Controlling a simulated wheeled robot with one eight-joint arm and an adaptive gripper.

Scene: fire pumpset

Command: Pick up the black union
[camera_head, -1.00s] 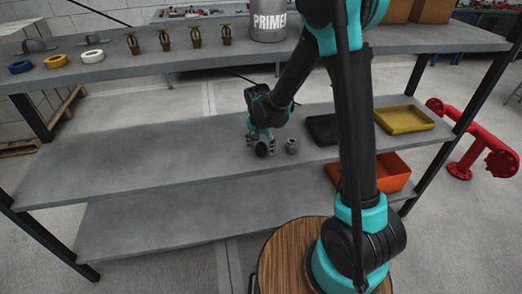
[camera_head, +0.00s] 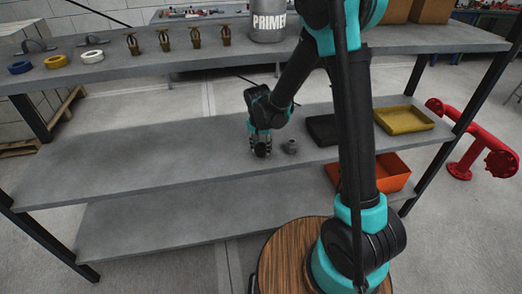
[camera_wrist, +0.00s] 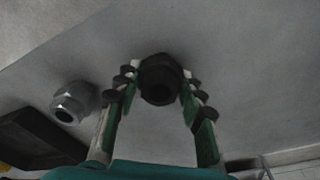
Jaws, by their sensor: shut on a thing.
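The black union (camera_wrist: 159,82) shows in the wrist view between the two fingertips, its round opening facing the camera. In the head view the black union (camera_head: 261,151) is a small dark piece at the fingertips, on or just above the middle shelf; I cannot tell whether it touches the shelf. My gripper (camera_head: 260,145) points down over the middle shelf (camera_head: 150,155). In the wrist view my gripper (camera_wrist: 160,92) has its fingers on both sides of the union, shut on it.
A grey metal union (camera_wrist: 75,101) stands close beside the gripper, also in the head view (camera_head: 290,146). A black tray (camera_head: 322,130) and a yellow tray (camera_head: 404,119) lie further right. An orange tray (camera_head: 391,172) is on the lower shelf. The middle shelf's left side is clear.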

